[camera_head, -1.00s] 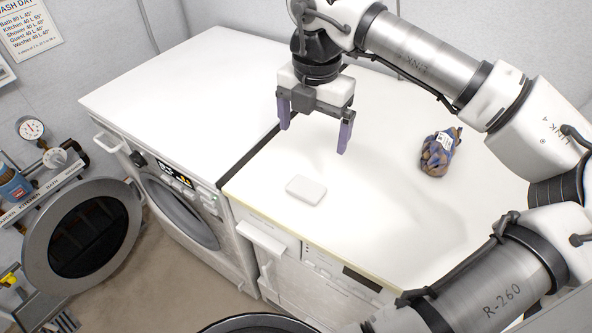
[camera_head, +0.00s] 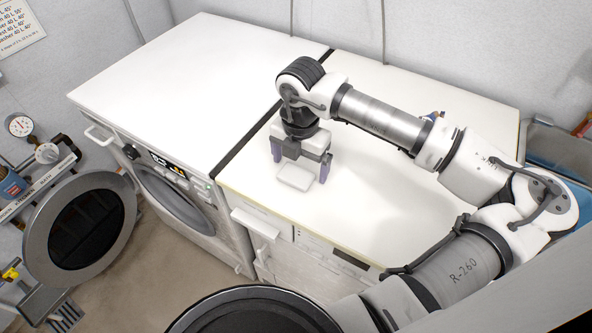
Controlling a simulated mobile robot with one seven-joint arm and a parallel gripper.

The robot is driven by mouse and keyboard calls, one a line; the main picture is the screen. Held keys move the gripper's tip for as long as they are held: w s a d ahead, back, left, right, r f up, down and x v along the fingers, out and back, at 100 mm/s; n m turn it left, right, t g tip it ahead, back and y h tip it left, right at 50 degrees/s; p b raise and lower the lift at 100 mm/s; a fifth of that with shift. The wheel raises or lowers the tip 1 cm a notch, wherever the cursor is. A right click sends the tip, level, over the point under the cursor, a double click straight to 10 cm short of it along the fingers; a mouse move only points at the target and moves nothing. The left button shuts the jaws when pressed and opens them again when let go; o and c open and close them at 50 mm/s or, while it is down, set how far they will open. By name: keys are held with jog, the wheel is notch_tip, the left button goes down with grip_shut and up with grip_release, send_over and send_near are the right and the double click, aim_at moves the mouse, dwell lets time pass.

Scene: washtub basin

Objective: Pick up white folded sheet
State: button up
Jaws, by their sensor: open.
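The white folded sheet (camera_head: 295,176) is a small, flat, rounded block. It lies on the white top of the right-hand machine (camera_head: 375,207), near its front left part. My gripper (camera_head: 299,168) points down close above and just behind the sheet in the picture. Its two purple fingers are apart, one near the sheet's left side and one near its right side. Nothing shows held between them. I cannot tell whether the fingertips touch the machine top or how far down they reach beside the sheet.
A second white machine top (camera_head: 200,90) lies to the left, past a dark gap (camera_head: 243,142). Round open doors stand at the left (camera_head: 85,222) and at the front (camera_head: 255,312). A blue basin (camera_head: 555,150) is at the right. A bagged item (camera_head: 434,116) is mostly hidden behind my arm.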

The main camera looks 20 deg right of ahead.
jog(key=shift+f, duration=0.35)
jog(key=shift+c, duration=0.4)
jog(key=c, duration=1)
jog(key=shift+o, duration=0.2)
